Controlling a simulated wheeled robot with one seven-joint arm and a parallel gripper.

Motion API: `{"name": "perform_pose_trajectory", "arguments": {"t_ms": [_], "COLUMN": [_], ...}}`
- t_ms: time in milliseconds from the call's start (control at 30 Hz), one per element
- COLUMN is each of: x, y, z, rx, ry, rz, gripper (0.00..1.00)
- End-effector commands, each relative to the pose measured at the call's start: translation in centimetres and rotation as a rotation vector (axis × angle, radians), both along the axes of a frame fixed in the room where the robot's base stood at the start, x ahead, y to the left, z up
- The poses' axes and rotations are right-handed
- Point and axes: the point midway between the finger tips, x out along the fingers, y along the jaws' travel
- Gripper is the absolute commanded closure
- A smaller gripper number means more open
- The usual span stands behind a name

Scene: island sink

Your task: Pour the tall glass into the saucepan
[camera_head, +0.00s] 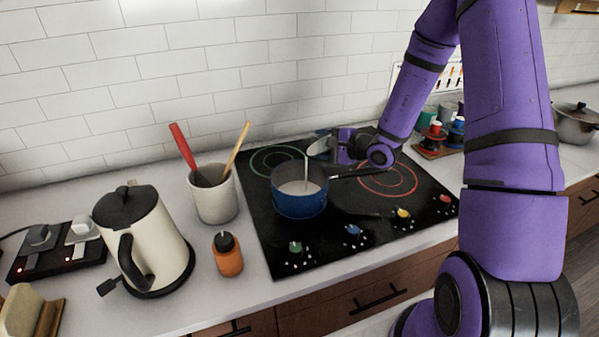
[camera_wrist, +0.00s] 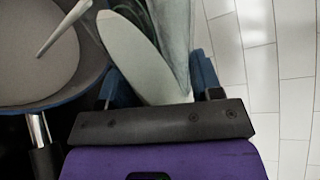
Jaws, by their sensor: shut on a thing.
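The blue saucepan (camera_head: 300,204) stands on the black cooktop, its dark handle pointing right, with pale liquid (camera_head: 299,188) inside. My gripper (camera_head: 330,145) is shut on the tall glass (camera_head: 318,148), which is tilted with its mouth toward the pan, above and behind its right side. A thin pale stream (camera_head: 306,170) runs from near the glass mouth down into the liquid. In the wrist view the glass (camera_wrist: 140,50) lies between the jaws of my gripper (camera_wrist: 160,88), and the stream (camera_wrist: 66,27) meets the liquid in the saucepan (camera_wrist: 88,75) at left.
A cream kettle (camera_head: 160,245), an orange bottle (camera_head: 228,260) and a utensil crock (camera_head: 214,198) stand left of the cooktop (camera_head: 345,230). A rack with cups (camera_head: 437,145) and a grey pot (camera_head: 574,125) are at right. The tiled wall is close behind.

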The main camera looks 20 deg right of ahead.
Motion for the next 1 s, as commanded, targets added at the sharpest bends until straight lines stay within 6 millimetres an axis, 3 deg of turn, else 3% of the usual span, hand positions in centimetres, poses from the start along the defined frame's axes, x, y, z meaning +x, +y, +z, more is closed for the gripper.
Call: {"name": "perform_pose_trajectory", "arguments": {"t_ms": [1000], "x": [-0.45], "y": [0.81], "z": [0.51], "rx": [-0.107], "ry": [-0.062], "rz": [0.000], "gripper": [0.69]}}
